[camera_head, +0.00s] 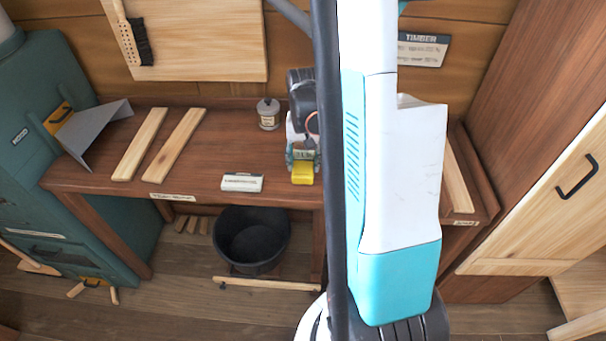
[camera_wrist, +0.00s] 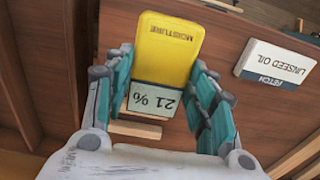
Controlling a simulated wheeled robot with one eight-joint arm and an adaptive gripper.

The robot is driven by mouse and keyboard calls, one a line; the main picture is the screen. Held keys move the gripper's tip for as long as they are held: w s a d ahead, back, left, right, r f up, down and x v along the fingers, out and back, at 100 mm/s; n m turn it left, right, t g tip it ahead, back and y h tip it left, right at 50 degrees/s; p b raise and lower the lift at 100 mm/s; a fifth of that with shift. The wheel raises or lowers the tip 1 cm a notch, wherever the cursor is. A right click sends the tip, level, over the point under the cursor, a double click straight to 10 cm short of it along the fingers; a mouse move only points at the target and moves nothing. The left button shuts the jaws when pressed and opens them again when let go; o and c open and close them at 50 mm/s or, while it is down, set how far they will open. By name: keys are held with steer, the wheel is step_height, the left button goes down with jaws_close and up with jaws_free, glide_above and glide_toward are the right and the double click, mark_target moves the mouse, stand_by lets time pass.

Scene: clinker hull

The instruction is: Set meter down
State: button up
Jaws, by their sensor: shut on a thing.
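The meter (camera_head: 303,172) is yellow with a small display, over the front part of the brown workbench (camera_head: 205,180). In the wrist view the meter (camera_wrist: 168,48) shows the word MOISTURE and a reading of 21 %, upside down. My gripper (camera_head: 303,153) is shut on it, with teal fingers on both sides of the meter in the wrist view (camera_wrist: 163,85). I cannot tell whether the meter touches the bench top. My arm hides part of the bench to the right.
A jar (camera_head: 268,114) stands behind. Two wooden strips (camera_head: 157,145) lie on the left. A black tub (camera_head: 252,240) is below. Bare bench top lies between strips and card.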

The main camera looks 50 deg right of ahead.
mark_target(304, 171)
steer(key=shift+f+b, duration=0.65)
steer(key=shift+f, duration=1.8)
steer(key=shift+f, duration=0.15)
steer(key=o, duration=1.2)
steer(key=shift+o, duration=0.2)
step_height(304, 171, up, 12)
steer(key=p, duration=0.3)
steer(key=shift+r, duration=0.2)
